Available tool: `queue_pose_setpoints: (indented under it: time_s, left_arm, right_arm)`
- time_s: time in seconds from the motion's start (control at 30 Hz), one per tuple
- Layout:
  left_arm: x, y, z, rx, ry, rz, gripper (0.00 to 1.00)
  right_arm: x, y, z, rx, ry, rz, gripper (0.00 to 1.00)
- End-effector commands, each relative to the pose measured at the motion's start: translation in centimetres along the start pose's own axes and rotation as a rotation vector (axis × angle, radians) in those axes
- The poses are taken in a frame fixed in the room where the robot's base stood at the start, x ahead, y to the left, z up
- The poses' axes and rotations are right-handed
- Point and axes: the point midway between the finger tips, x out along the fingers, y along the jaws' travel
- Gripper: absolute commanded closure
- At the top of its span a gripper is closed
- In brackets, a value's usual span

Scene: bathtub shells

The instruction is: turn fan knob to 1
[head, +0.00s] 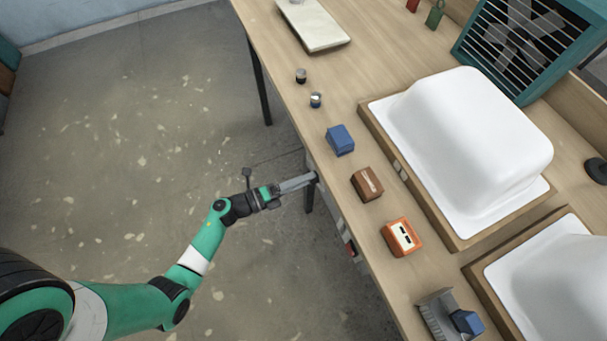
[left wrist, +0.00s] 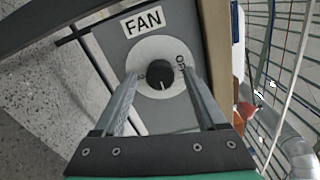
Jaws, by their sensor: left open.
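The fan knob (left wrist: 157,72) is a small black knob on a round white dial (left wrist: 146,52), on a grey panel with a "FAN" label (left wrist: 142,22) in the left wrist view. "OFF" is printed at the dial's right; a mark at its left is too small to read. My left gripper (left wrist: 158,77) is open, with one finger on each side of the knob; I cannot tell whether they touch it. In the head view my left gripper (head: 313,177) reaches the workbench's front edge, and the knob is hidden there. My right gripper is not in view.
The workbench (head: 290,40) holds blue, brown and orange blocks and white tub shells (head: 470,130) in wooden frames. A teal fan box (head: 520,45) stands at the back right. A red item (left wrist: 247,112) and wire mesh show right of the panel. The floor is clear.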

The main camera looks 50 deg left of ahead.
Motion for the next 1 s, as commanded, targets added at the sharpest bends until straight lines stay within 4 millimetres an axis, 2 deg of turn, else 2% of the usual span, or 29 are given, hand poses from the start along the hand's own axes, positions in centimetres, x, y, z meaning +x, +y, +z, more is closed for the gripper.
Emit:
queue_pose_setpoints:
  time_s: [0.23, 0.37, 0.73, 0.9, 1.0]
  left_arm:
    - [0.0, 0.0, 0.0, 0.000, 0.000, 0.000, 0.26]
    - [-0.9, -0.1, 0.1, -0.002, -0.002, 0.002, 0.26]
    - [-8.8, -0.2, 0.2, -0.003, -0.009, 0.003, 0.26]
    - [-11.0, -0.1, 0.1, 0.000, -0.005, 0.002, 0.26]
    - [-11.5, 0.0, 0.0, 0.000, -0.002, 0.000, 0.26]
  right_arm:
    - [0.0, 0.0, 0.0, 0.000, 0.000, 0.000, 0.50]
    - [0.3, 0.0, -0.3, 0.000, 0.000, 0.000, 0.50]
    - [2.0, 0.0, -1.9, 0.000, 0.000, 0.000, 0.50]
    - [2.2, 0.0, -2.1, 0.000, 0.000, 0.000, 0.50]
    - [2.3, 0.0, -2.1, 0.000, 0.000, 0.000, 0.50]
